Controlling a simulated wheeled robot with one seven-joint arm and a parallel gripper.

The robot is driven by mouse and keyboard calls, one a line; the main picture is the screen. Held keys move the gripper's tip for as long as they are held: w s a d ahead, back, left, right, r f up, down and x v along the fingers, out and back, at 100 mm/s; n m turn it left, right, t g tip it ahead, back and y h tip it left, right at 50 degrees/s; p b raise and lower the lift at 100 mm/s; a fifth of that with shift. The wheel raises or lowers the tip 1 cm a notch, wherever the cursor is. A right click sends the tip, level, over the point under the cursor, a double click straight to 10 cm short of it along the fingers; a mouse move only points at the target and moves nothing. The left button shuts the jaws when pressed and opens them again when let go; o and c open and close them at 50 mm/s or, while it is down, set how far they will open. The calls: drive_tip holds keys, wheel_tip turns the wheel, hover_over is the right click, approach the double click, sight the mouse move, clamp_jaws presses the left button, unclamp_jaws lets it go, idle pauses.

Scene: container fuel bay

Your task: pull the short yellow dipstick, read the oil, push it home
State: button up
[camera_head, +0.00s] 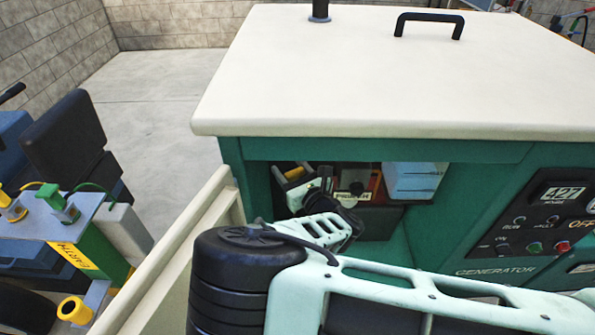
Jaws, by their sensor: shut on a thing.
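My gripper (318,187) reaches into the open service bay of the green generator (254,186), at the far end of my pale arm. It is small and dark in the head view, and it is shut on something. My own wrist and the shade of the bay hide its fingertips. I cannot make out the short yellow dipstick or any oil mark, so the picture does not show what the jaws hold.
A cream door panel (165,258) stands open left of the bay. Inside, a translucent tank (413,183) sits right of a red part (376,183). A control panel (545,215) is at right.

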drive_tip(key=shift+f, duration=0.1)
wheel_tip(320, 180, down, 8)
drive_tip(key=b, duration=0.7)
drive_tip(key=shift+r, duration=0.25)
drive_tip(key=shift+f+p, duration=0.15)
drive_tip(key=shift+p, duration=0.9)
idle(0.5)
drive_tip(key=shift+f, duration=0.25)
idle(0.4)
drive_tip(key=shift+f, duration=0.7)
idle(0.3)
